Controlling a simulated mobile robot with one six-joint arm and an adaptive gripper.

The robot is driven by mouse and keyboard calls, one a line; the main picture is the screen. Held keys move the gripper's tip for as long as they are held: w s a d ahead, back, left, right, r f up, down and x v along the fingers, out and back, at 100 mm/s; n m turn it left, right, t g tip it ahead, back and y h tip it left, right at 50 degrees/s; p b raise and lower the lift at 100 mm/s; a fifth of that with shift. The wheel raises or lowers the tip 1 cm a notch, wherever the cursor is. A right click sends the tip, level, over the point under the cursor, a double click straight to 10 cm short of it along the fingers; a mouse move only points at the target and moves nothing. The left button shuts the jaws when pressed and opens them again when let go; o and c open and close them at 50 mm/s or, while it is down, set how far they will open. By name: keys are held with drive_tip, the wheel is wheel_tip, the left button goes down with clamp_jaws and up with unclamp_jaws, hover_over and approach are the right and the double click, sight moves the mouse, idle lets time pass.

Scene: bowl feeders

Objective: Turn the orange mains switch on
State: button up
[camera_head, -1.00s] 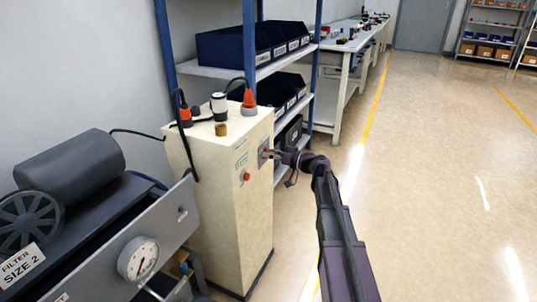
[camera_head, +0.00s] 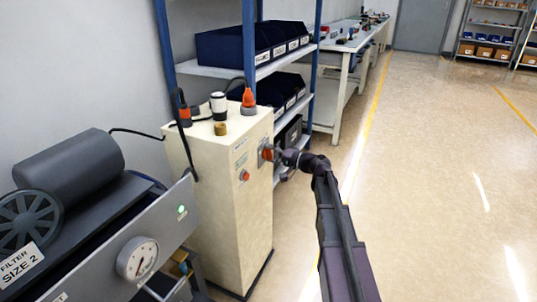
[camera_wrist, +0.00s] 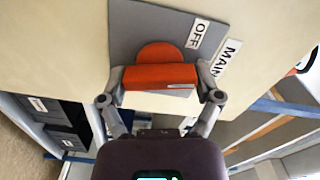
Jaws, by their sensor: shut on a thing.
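The orange mains switch (camera_head: 266,153) is on a grey plate on the side of the cream cabinet (camera_head: 253,215). In the wrist view, the switch's orange bar handle (camera_wrist: 160,77) lies between both fingertips of my gripper (camera_wrist: 161,84), which is shut on it. A round orange hub shows behind the bar. The grey plate (camera_wrist: 130,25) carries a label reading OFF (camera_wrist: 197,34), and a partly cut-off label starting MAIN (camera_wrist: 226,58) is beside it. My gripper (camera_head: 274,155) also shows against the switch in the head view.
A red button (camera_head: 244,175) is left of the switch. Connectors and a brass piece (camera_head: 220,129) stand on the cabinet top. A panel with a gauge (camera_head: 138,258) and a lit green lamp (camera_head: 181,210) is at left. A blue-framed shelf (camera_head: 314,90) stands behind; floor at right is clear.

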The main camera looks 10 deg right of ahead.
drive_tip(key=shift+d+f+m, duration=0.1)
drive_tip(key=shift+d+m, duration=0.1)
drive_tip(key=shift+m, duration=1.4)
drive_tip(key=o, duration=0.9)
drive_tip(key=shift+a, duration=0.1)
drive_tip(key=shift+s, duration=0.1)
drive_tip(key=v, duration=1.2)
